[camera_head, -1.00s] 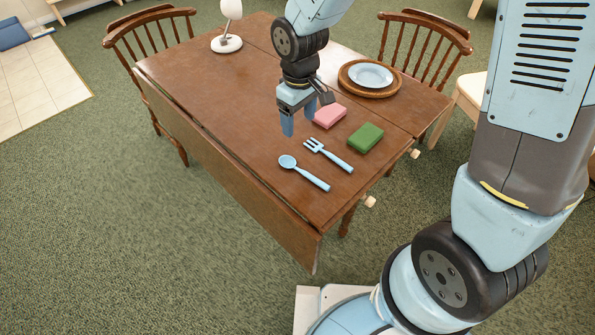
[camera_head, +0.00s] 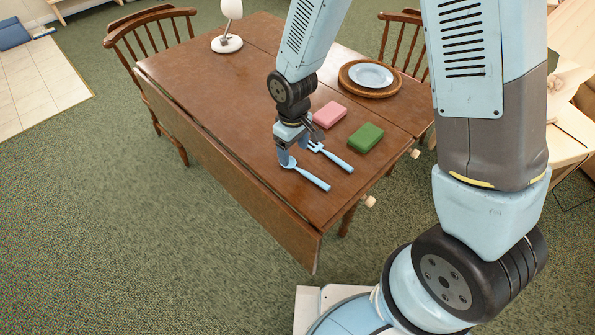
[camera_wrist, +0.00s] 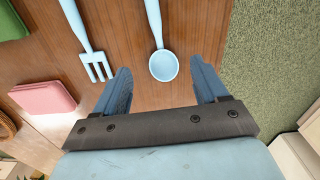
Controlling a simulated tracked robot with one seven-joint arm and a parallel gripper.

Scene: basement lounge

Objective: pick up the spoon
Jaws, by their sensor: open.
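The light blue spoon (camera_head: 311,178) lies on the brown wooden table near its front edge. In the camera_wrist view the spoon's bowl (camera_wrist: 163,66) shows between my fingers, a little beyond their tips, with the handle running away toward the top. My gripper (camera_head: 292,158) is over the bowl end of the spoon and hides part of the bowl in the camera_head view. In the camera_wrist view my gripper (camera_wrist: 160,82) is open, with nothing held between its two blue fingers.
A light blue fork (camera_head: 333,157) lies close beside the spoon. A pink block (camera_head: 331,114) and a green block (camera_head: 365,137) lie behind it. A plate (camera_head: 371,75) and a white lamp (camera_head: 228,38) stand farther back. The table's left part (camera_head: 190,85) is clear.

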